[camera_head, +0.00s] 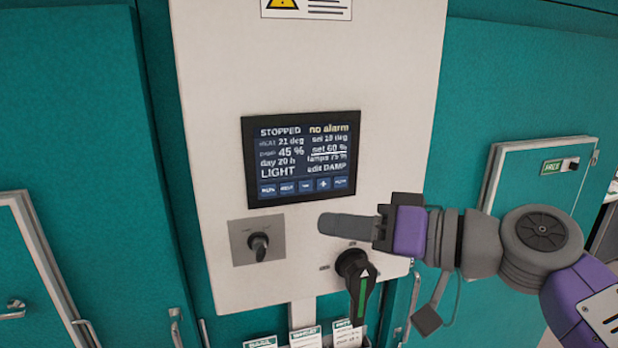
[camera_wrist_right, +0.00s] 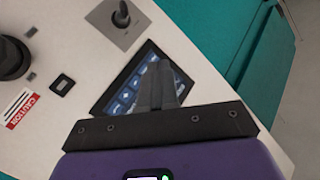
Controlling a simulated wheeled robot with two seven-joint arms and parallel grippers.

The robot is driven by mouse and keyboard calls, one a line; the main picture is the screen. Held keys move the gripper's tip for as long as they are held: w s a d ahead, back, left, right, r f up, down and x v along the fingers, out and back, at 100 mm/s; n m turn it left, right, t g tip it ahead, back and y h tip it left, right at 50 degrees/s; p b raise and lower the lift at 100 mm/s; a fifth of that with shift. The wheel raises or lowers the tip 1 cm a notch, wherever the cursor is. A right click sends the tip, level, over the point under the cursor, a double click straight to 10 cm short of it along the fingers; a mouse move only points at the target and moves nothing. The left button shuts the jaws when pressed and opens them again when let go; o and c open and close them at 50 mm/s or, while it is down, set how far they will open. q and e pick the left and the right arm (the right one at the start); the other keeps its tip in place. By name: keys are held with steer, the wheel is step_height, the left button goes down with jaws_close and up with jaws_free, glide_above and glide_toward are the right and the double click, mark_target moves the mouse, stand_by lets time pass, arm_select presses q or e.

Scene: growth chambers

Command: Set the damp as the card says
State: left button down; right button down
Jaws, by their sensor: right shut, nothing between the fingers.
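The control panel's dark screen (camera_head: 301,158) reads STOPPED, no alarm, 45 %, an underlined "set 60 %" and "edit DAMP". A row of blue buttons (camera_head: 304,187) runs along its bottom edge. My right gripper (camera_head: 324,224) is shut and empty, its fingers pointing left just below the screen in the head view. In the right wrist view the fingertips (camera_wrist_right: 157,68) overlap the screen (camera_wrist_right: 128,92); I cannot tell whether they touch it. Several cards (camera_head: 306,337) stand at the panel's foot, cut off by the frame, their small print unreadable. My left gripper is not in view.
A black switch (camera_head: 259,245) sits on a grey plate left of my fingers. A black rotary handle with a green stripe (camera_head: 358,280) juts out below them. Teal chamber doors (camera_head: 75,120) flank the panel; a small hatch marked FREE (camera_head: 540,175) is at the right.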

mark_target(305, 185)
steer(key=shift+s, duration=0.2)
steer(key=shift+w, duration=0.1)
steer(key=shift+w+a+p, duration=0.45)
steer(key=shift+w+p, duration=0.35)
steer(key=shift+w, duration=0.6)
steer(key=shift+w+a+p, duration=0.5)
steer(key=shift+w+p, duration=0.35)
steer(key=shift+w, duration=0.55)
steer(key=shift+w+a+p, duration=0.45)
steer(key=shift+w+p, duration=0.35)
steer(key=shift+w, duration=0.6)
steer(key=shift+w, duration=0.15)
steer(key=shift+w+a, duration=0.1)
steer(key=shift+w, duration=0.2)
steer(key=shift+w+a, duration=0.1)
steer(key=shift+w, duration=0.15)
steer(key=shift+s, duration=0.1)
steer(key=shift+s+d+b, duration=0.25)
steer(key=shift+s+b, duration=0.25)
steer(key=shift+s, duration=0.15)
